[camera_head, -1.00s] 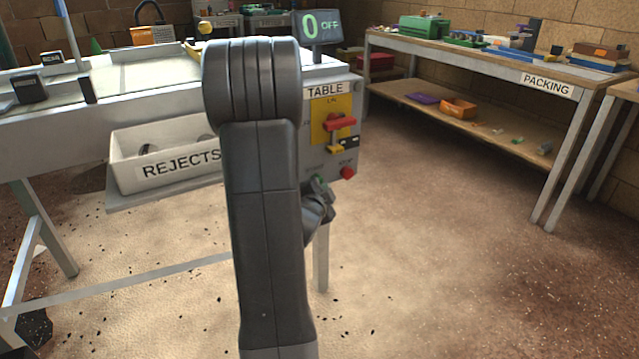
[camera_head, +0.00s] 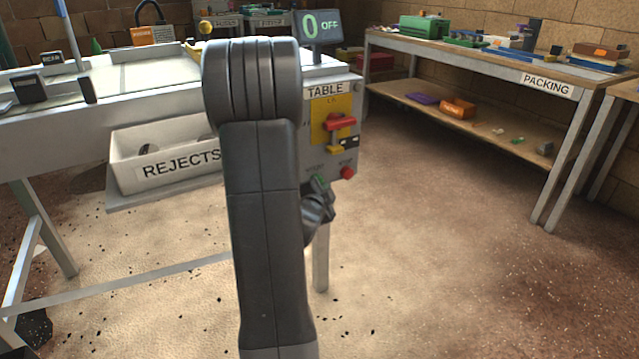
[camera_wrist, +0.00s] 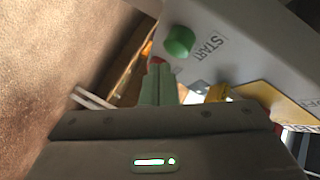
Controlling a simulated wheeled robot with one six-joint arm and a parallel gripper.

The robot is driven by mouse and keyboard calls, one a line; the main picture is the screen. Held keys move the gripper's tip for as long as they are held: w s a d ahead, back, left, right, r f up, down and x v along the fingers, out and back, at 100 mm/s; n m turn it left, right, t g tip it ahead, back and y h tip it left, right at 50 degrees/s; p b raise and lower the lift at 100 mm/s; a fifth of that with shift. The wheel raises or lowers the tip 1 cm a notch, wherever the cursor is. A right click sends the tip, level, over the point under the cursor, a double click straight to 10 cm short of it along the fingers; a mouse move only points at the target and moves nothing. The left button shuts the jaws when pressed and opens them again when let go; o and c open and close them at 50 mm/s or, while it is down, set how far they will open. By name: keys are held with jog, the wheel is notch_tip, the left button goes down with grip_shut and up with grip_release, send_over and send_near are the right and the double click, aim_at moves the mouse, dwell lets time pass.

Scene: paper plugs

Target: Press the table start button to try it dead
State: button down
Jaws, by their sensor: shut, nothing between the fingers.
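The grey control panel marked TABLE (camera_head: 338,95) is on the end of the table. The green start button (camera_wrist: 180,41) stands out from the panel beside the word START in the wrist view. My gripper (camera_wrist: 158,70) is shut and empty, its tips just below and left of the button in that view. They look close to it, but I cannot tell whether they touch. In the head view my gripper (camera_head: 321,186) is at the panel's lower edge, partly behind my arm. The red stop button (camera_head: 347,173) is to its right. The display (camera_head: 319,27) reads 0 OFF.
A red handle (camera_head: 340,122) sits on a yellow plate (camera_head: 320,107) above the buttons, with a dark tag beside it. The white REJECTS bin (camera_head: 150,180) is left of my arm. The packing bench (camera_head: 480,65) stands at the right. The floor between is clear.

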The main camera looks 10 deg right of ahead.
jog(key=shift+w, duration=0.2)
jog(key=shift+w+a, duration=0.15)
jog(key=shift+w, duration=0.1)
jog(key=shift+w+a, duration=0.15)
jog(key=shift+w, duration=0.3)
dwell(0.7)
dwell(0.3)
jog(key=shift+s+d+b, duration=0.25)
jog(key=shift+s+b, duration=0.35)
jog(key=shift+s, duration=0.25)
jog(key=s+b, duration=0.1)
jog(key=s+d, duration=0.1)
jog(key=s, duration=0.1)
jog(key=s+b, duration=0.1)
jog(key=shift+s+d+b, duration=0.35)
jog(key=shift+s+d, duration=0.05)
